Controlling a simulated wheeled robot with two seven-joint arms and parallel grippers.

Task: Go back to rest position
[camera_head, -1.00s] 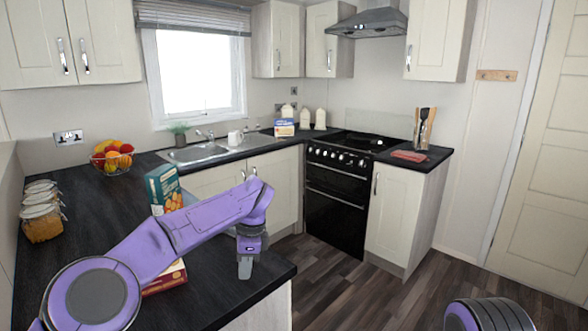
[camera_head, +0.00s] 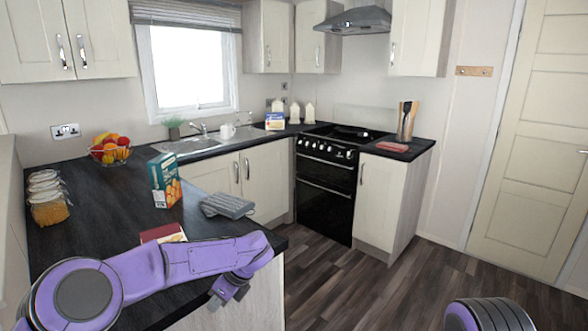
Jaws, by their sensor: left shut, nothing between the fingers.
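My left gripper (camera_head: 215,302) is at the end of my purple left arm, which reaches in from the lower left. It is low in the view, by the front end of the dark counter (camera_head: 95,225). It is shut and empty, with its fingers pointing down and to the left. My right gripper is out of view; only a rounded purple and dark part of my right arm shows at the lower right edge.
Near my left arm on the counter are a red box (camera_head: 163,234), a teal food box (camera_head: 164,180) and a grey object (camera_head: 227,206). Jars (camera_head: 48,198) and a fruit basket (camera_head: 110,150) stand farther left. The wooden floor (camera_head: 390,285) is clear.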

